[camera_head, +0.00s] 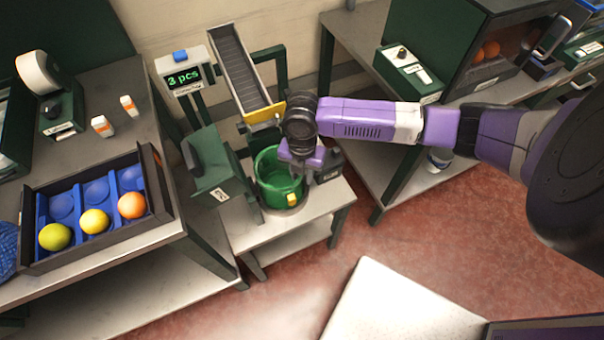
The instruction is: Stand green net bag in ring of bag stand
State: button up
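The green net bag (272,192) is upright and open-topped on the small middle table, with a yellow tag low on its front. A pale round edge, perhaps the ring of the bag stand (284,210), shows at its foot; I cannot tell whether the bag sits inside it. My gripper (297,172) points down at the bag's upper right rim. The wrist hides part of the rim, and I cannot tell whether the fingers hold it.
A chute (240,70) with a yellow lip ends behind the bag. A green machine (215,168) stands close left. A "3 pcs" display (184,78) stands behind.

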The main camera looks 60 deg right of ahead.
jog(key=shift+r+p, duration=2.85)
jog(key=shift+r, duration=0.8)
jog(key=shift+s, duration=0.1)
